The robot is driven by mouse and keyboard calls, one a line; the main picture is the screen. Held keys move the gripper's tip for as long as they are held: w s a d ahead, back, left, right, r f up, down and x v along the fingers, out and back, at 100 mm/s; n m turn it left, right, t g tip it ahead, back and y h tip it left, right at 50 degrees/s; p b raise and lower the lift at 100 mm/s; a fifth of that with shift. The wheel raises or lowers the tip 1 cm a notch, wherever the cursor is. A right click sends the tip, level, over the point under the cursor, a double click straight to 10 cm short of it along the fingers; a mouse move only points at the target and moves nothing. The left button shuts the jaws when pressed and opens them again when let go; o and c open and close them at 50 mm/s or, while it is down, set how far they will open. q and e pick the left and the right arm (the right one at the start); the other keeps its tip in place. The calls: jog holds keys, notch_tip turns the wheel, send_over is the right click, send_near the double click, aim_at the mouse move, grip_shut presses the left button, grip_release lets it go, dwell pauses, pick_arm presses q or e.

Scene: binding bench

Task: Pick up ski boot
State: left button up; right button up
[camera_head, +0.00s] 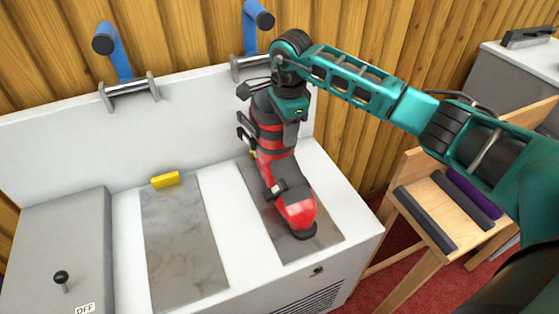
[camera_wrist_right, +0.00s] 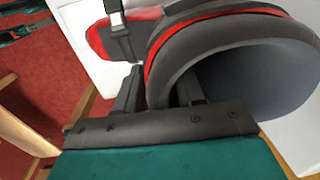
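The red and black ski boot (camera_head: 272,154) stands upright on the right-hand grey plate (camera_head: 322,224) of the white bench, its toe toward the front. My right gripper (camera_head: 270,98) is at the top of the boot, coming from above. In the right wrist view, the gripper (camera_wrist_right: 160,98) has one finger outside and one inside the boot's dark cuff (camera_wrist_right: 222,38). The cuff wall fills the gap between the fingers, so it looks shut on the cuff. The fingertips are partly hidden. My left gripper is not in view.
An empty grey plate (camera_head: 182,250) with a yellow block (camera_head: 165,180) lies to the left. Blue-handled levers (camera_head: 116,52) stand on the bench's back wall. A grey box with a black knob (camera_head: 61,278) is at left. A wooden chair (camera_head: 428,200) stands at right.

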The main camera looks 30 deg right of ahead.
grip_shut()
jog(key=shift+s+f, duration=0.1)
dwell(0.9)
